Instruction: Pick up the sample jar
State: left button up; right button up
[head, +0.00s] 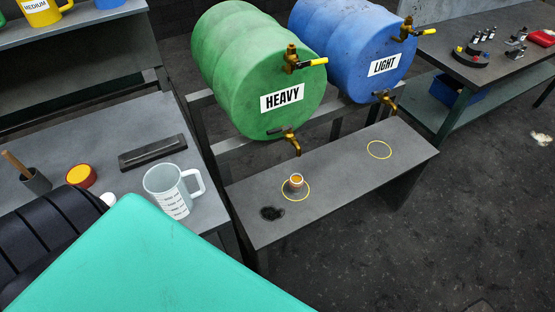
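A small pale jar with an amber-orange top or contents (296,181), which looks like the sample jar, stands upright on the low grey bench (345,182). It is inside a yellow ring, near the lower brass tap (289,138) of the green drum marked HEAVY (225,60). Whether the orange is a lid or liquid is too small to tell. Neither of my grippers shows in the head view. A large teal surface fills the bottom left and hides part of the left workbench.
A blue LIGHT drum (345,45) stands beside the green one. An empty yellow ring (380,150) and a dark stain (272,213) mark the bench. A measuring jug (168,192) and a red-yellow round item (81,177) sit on the left workbench. The floor at right is mostly clear.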

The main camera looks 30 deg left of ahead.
aim_at(296, 183)
jog(key=u, duration=0.8)
